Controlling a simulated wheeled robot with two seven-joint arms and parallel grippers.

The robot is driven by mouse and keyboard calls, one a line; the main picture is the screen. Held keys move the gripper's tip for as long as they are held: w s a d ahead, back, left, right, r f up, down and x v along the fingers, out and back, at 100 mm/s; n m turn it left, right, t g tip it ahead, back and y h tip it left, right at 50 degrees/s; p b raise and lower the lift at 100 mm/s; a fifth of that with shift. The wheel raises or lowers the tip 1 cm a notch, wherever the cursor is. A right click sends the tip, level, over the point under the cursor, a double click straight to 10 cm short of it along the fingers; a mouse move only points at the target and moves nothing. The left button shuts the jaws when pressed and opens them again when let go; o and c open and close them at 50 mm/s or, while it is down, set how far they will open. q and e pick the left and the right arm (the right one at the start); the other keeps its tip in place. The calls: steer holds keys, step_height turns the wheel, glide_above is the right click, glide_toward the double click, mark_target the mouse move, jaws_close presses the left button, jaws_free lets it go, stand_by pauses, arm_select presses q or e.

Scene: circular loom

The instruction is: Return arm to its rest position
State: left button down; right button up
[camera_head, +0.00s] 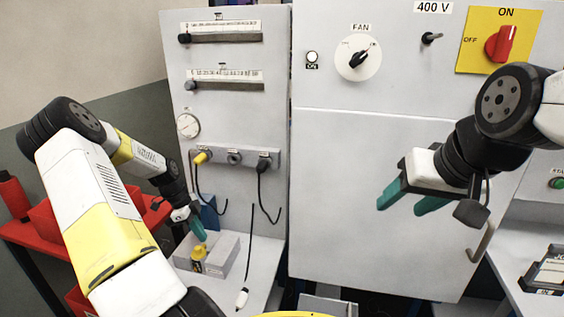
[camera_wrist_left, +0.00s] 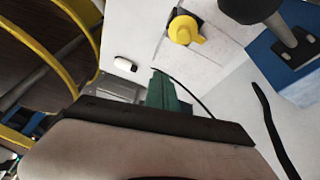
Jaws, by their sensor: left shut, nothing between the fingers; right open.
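My left arm comes in from the left. My left gripper (camera_head: 198,229) has green fingers that are shut and empty. It is over the white tray area on the ledge, just above a yellow-capped item (camera_head: 198,257). In the left wrist view the shut green fingers (camera_wrist_left: 163,92) point up, and the yellow item (camera_wrist_left: 185,30) is apart from them at the upper right. My right gripper (camera_head: 402,200) has its green fingers apart and is empty, in front of the grey cabinet door.
The grey cabinet (camera_head: 375,150) carries a fan dial (camera_head: 358,58) and a red switch (camera_head: 500,44). A socket strip (camera_head: 235,158) has cables hanging from it. A white tray (camera_head: 222,262) and a white plug-like piece (camera_head: 242,298) are on the ledge. A red cart (camera_head: 30,232) stands at the left.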

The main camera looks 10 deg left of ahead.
arm_select(q)
steer(key=s+d+r+n+y, duration=0.15)
steer(key=d+r, duration=0.25)
steer(key=r, duration=0.4)
steer(key=s+d+r+n+t+y, duration=0.1)
steer(key=s+d+r+n, duration=0.2)
steer(key=r, duration=0.4)
steer(key=d+r+n+y, duration=0.1)
steer(key=d+r+n, duration=0.1)
steer(key=d+r, duration=0.5)
steer(key=s+d+r+n+t, duration=0.1)
steer(key=s+d+r+n, duration=0.2)
steer(key=s+r, duration=0.1)
steer(key=s+d+r+n+t+h, duration=0.1)
steer(key=s+d+r+n+t, duration=0.1)
steer(key=s, duration=0.5)
steer(key=s+d+r+n+t+h, duration=0.1)
steer(key=s+d+r+n+t, duration=0.1)
steer(key=s+d+r+n, duration=0.2)
step_height(320, 180, up, 2)
steer(key=shift+s+d+r, duration=0.1)
steer(key=shift+s+d, duration=0.35)
steer(key=shift+s, duration=0.8)
